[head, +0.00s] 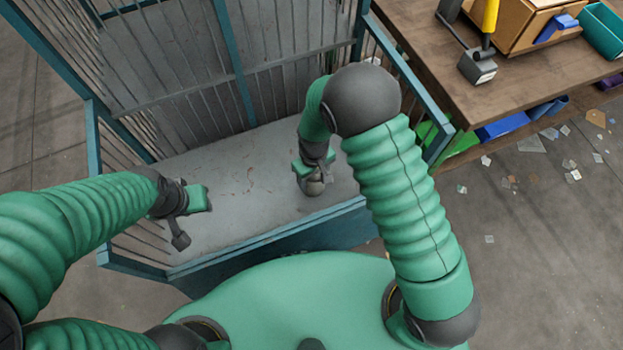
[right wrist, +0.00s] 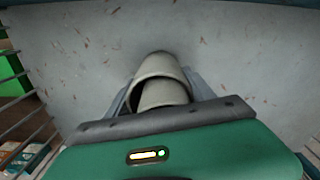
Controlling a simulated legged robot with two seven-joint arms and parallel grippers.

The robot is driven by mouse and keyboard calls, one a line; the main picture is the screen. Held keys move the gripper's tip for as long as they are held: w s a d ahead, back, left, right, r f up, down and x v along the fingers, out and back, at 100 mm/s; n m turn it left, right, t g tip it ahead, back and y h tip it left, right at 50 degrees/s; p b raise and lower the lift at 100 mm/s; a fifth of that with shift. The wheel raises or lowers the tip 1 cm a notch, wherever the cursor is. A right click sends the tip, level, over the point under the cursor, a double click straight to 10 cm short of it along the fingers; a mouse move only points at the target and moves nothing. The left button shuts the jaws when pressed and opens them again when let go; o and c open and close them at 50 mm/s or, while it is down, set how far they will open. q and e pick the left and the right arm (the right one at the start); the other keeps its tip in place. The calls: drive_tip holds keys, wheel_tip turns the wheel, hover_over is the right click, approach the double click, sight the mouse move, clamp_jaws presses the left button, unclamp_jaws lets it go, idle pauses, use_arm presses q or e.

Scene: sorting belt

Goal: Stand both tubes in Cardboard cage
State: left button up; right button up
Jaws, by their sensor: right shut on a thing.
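The cardboard cage is a teal-framed bin (head: 229,60) with grey barred walls and a worn grey floor, which also fills the right wrist view (right wrist: 235,60). My right gripper (head: 313,180) reaches down inside it at the right. It is shut on a pale beige tube (right wrist: 158,66), whose rounded end shows between the fingers in the right wrist view. A second curved edge shows inside it; I cannot tell whether that is another tube. In the head view the tube (head: 314,188) is mostly hidden. My left gripper (head: 191,220) hangs over the cage's left front; its jaws are unclear, and I see no tube there.
Scraps litter the floor at the right. The cage's middle floor is clear.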

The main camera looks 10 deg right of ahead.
drive_tip(key=shift+f, duration=0.3)
drive_tip(key=shift+f, duration=0.15)
drive_tip(key=o, duration=1.3)
wheel_tip(320, 180, up, 12)
drive_tip(key=p, duration=0.5)
drive_tip(key=s+d+r+m+t, duration=0.1)
drive_tip(key=s+d+r, duration=0.2)
drive_tip(key=s+d+r+m, duration=0.2)
drive_tip(key=s+d+r, duration=0.1)
drive_tip(key=d+r, duration=0.1)
drive_tip(key=s+d+r+m+t, duration=0.1)
drive_tip(key=s+d+r, duration=0.2)
drive_tip(key=s, duration=0.1)
drive_tip(key=shift+d+r+m+t, duration=0.25)
drive_tip(key=shift+d+m+t, duration=0.05)
drive_tip(key=shift+m, duration=0.1)
